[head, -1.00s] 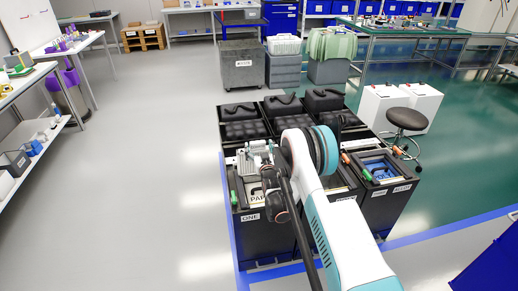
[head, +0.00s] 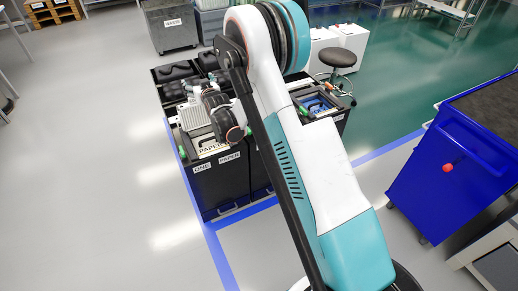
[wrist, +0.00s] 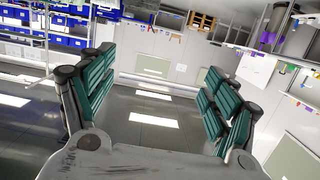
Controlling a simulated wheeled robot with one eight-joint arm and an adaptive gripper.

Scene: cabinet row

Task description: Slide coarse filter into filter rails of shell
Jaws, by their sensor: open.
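My gripper (wrist: 160,85) is open in the wrist view, with green ribbed pads on both fingers and nothing between them. In the head view my wrist is above the left front cabinet (head: 222,188), and my fingers are too small and covered to make out well. A pale grey ribbed piece (head: 193,117) lies at the top of this cabinet, beside my wrist. I cannot tell whether it is the coarse filter or part of the shell. The cabinet bears labels reading "ONE" and "PAPER". Filter rails cannot be made out. My arm hides the middle of the row.
Black cases (head: 175,72) stand behind the front cabinets. A right front cabinet holds a blue insert (head: 316,103). A stool (head: 338,58) and white boxes (head: 348,38) stand beyond. A blue cart (head: 455,175) stands at right.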

